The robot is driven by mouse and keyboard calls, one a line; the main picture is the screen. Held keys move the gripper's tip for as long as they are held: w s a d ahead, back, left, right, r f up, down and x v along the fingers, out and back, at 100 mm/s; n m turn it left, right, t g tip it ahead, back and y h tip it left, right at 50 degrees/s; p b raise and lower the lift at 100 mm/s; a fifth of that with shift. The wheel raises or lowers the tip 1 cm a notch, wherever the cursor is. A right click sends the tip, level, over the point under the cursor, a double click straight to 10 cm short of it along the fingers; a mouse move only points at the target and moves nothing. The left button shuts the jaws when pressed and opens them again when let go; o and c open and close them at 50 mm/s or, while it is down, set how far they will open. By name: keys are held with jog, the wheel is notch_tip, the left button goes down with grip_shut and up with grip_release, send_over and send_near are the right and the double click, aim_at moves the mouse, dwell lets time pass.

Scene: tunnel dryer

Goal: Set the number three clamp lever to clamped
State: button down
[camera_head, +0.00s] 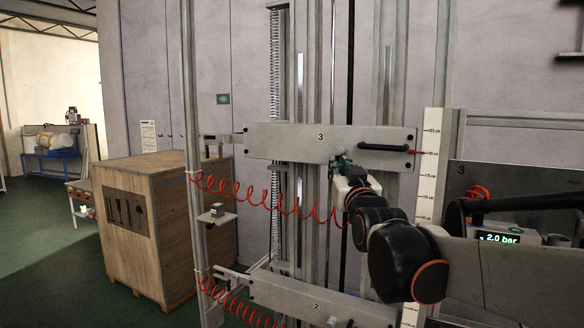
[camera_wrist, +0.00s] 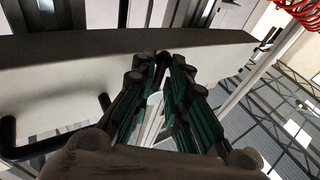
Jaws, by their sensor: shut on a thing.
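The number three bar (camera_head: 290,142), a pale horizontal plate marked "3", crosses the upright rails in the head view. It also spans the wrist view (camera_wrist: 60,75). My gripper (camera_head: 342,163) is at the bar's lower edge, right of the number. In the wrist view its green-lined fingers (camera_wrist: 163,75) are closed together at the bar. A small dark rounded end (camera_wrist: 163,58), apparently of the number three clamp lever, shows between the fingertips. The rest of the lever is hidden by the fingers, so I cannot tell its setting.
A black handle (camera_head: 383,147) is on the bar's right part. Red coiled hoses (camera_head: 265,207) hang below. A lower bar (camera_head: 315,300) marked "2" lies beneath. A height scale (camera_head: 431,165) and a "2.0 bar" display (camera_head: 499,238) stand right. A wooden crate (camera_head: 170,240) stands left.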

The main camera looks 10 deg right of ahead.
jog(key=c, duration=1.7)
grip_release()
jog(key=s+f, duration=0.2)
jog(key=s, duration=0.9)
jog(key=shift+s+a+f, duration=0.15)
jog(key=shift+s+a, duration=0.05)
jog(key=shift+s, duration=0.2)
jog(key=s+f+g+b, duration=0.4)
jog(key=s+f+b, duration=0.3)
jog(key=f, duration=1.2)
jog(key=s+a+f+g+b, duration=0.1)
jog(key=s+f+g+b, duration=0.3)
jog(key=f+b, duration=0.9)
jog(key=s+f+g+b, duration=0.5)
jog(key=s+f+b, duration=0.4)
jog(key=f, duration=1.8)
jog(key=shift+s+a+f+y+b, duration=0.2)
jog(key=shift+s+f+y+b, duration=0.15)
jog(key=shift+b, duration=0.55)
